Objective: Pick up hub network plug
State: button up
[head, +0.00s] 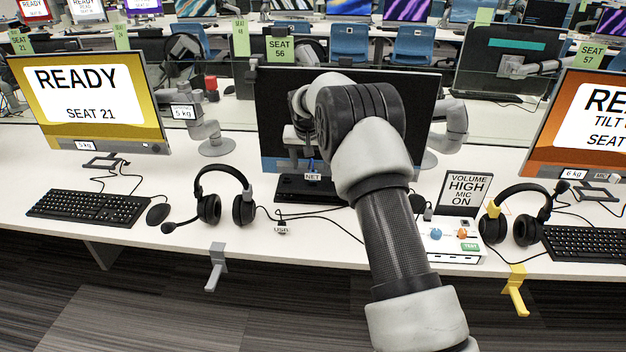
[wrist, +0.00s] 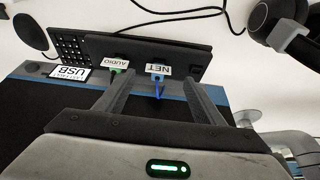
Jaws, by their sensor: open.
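The network plug (wrist: 158,78) is small and blue, with a blue cable and a white NET tag (wrist: 157,69). It lies between my gripper's fingers in the wrist view; contact cannot be told. The NET tag also shows in the head view (head: 312,177), in front of the middle monitor. My gripper (wrist: 157,82) is open, its two dark fingers on either side of the plug. A green plug with an AUDIO tag (wrist: 116,62) is close to the left finger. In the head view my arm hides most of the gripper.
The middle monitor (head: 270,100) stands close behind the gripper. A black keyboard (wrist: 95,46) lies just beyond the plugs. A headset (head: 225,205) and loose cables are to the left; a control box (head: 450,243) and sign (head: 466,193) are to the right.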

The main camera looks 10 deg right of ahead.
aim_at(313, 175)
jog(key=x, duration=0.8)
jog(key=shift+w+d, duration=0.15)
jog(key=shift+d, duration=0.05)
jog(key=shift+r, duration=0.1)
jog(key=c, duration=1.1)
